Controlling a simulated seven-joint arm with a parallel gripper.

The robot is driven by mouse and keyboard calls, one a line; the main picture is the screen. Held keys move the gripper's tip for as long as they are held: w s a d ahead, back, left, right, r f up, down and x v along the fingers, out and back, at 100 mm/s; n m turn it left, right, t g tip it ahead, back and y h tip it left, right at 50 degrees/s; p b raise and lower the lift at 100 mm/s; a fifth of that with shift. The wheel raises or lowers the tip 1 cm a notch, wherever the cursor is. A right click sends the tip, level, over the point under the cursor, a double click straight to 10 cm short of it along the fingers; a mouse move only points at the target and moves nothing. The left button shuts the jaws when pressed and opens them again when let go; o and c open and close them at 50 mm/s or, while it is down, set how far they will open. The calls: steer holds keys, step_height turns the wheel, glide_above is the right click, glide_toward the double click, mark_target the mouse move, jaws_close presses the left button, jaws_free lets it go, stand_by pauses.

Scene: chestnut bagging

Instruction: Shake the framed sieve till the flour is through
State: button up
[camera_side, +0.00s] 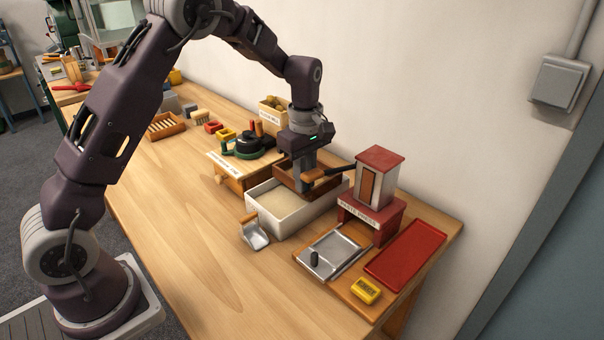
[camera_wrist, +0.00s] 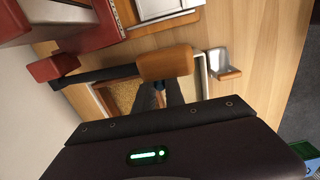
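The brown framed sieve (camera_side: 285,180) is over the back part of a white box (camera_side: 285,232) that holds pale flour (camera_side: 283,204). My gripper (camera_side: 306,186) points down at the sieve, its fingers close together. In the wrist view the fingers (camera_wrist: 160,92) run down behind a wooden grip (camera_wrist: 166,62), which hides their tips. I cannot tell whether they hold the sieve. Part of the sieve frame (camera_wrist: 103,98) and tan mesh show left of the fingers. How much flour is left in the sieve is hidden.
A small red-roofed mill (camera_side: 377,178) stands close right; a black bar reaches from its side toward the wooden grip. A metal scoop (camera_side: 256,236) lies before the box. A metal plate (camera_side: 333,255), yellow block (camera_side: 366,290) and red tray (camera_side: 407,252) are right. The front-left table is clear.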

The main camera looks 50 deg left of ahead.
steer(key=o, duration=0.5)
step_height(320, 180, up, 8)
steer(key=shift+f, duration=0.25)
jaws_close()
stand_by(0.5)
stand_by(0.9)
